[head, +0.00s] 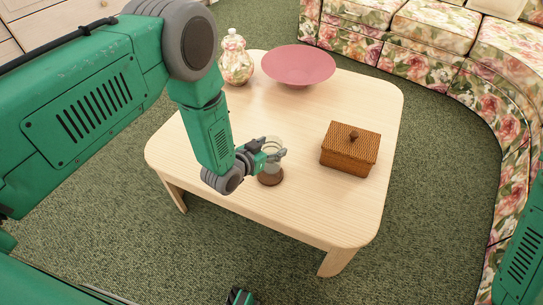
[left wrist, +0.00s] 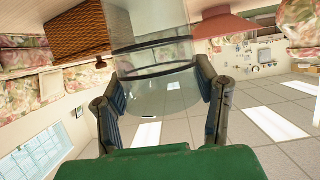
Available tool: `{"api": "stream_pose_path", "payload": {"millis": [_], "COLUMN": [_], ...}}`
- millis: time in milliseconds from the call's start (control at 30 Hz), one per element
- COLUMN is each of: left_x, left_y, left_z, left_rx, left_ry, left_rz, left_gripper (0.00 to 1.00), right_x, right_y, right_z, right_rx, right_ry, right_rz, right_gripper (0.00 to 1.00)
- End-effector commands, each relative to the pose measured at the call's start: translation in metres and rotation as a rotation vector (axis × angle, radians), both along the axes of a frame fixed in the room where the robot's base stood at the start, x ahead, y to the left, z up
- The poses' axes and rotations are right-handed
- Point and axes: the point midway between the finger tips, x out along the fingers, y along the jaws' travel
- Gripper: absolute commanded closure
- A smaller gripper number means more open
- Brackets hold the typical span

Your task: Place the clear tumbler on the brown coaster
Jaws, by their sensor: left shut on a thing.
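The clear tumbler (head: 274,143) is between the fingers of my left gripper (head: 272,157), which is shut on it. In the left wrist view, the see-through tumbler (left wrist: 155,90) fills the space between the two dark fingers of the gripper (left wrist: 163,110). The brown coaster (head: 270,178) is a small round disc on the pale wooden table (head: 310,220), near its front edge. The tumbler is over or just behind the coaster in the head view; I cannot tell whether they touch. The gripper partly hides the tumbler's lower part.
A brown woven box (head: 347,158) with a knobbed lid stands to the right of the coaster. The table's middle is clear. A floral sofa (head: 430,40) curves behind and right.

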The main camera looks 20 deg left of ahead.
Motion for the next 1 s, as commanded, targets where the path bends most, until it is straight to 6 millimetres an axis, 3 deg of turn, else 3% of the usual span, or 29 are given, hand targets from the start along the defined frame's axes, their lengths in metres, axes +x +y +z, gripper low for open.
{"api": "stream_pose_path", "payload": {"millis": [167, 533, 567, 600, 933, 1000], "left_x": [-0.001, 0.0, 0.0, 0.0, 0.0, -0.008], "left_y": [0.0, 0.0, 0.0, 0.0, 0.0, 0.003], "left_z": [-0.029, -0.032, -0.032, -0.032, -0.027, -0.025], "left_rx": [0.0, 0.001, 0.001, 0.001, 0.001, 0.002], "left_ry": [0.002, 0.001, 0.002, 0.003, 0.002, 0.006], "left_rz": [0.0, 0.001, 0.001, 0.001, 0.001, 0.001], "left_gripper": [0.96, 0.96, 0.34, 0.24, 0.24, 0.24], "right_x": [0.0, 0.0, 0.0, 0.0, 0.0, 0.0], "right_y": [0.0, 0.0, 0.0, 0.0, 0.0, 0.0], "right_z": [-0.012, -0.013, -0.013, -0.012, -0.009, -0.006], "right_rx": [0.0, 0.0, 0.0, 0.0, 0.0, 0.0], "right_ry": [0.0, 0.0, 0.0, 0.0, 0.0, 0.0], "right_rz": [0.0, 0.0, 0.0, 0.0, 0.0, 0.0], "right_gripper": [1.0, 1.0, 1.0, 1.0, 1.0, 1.0]}}
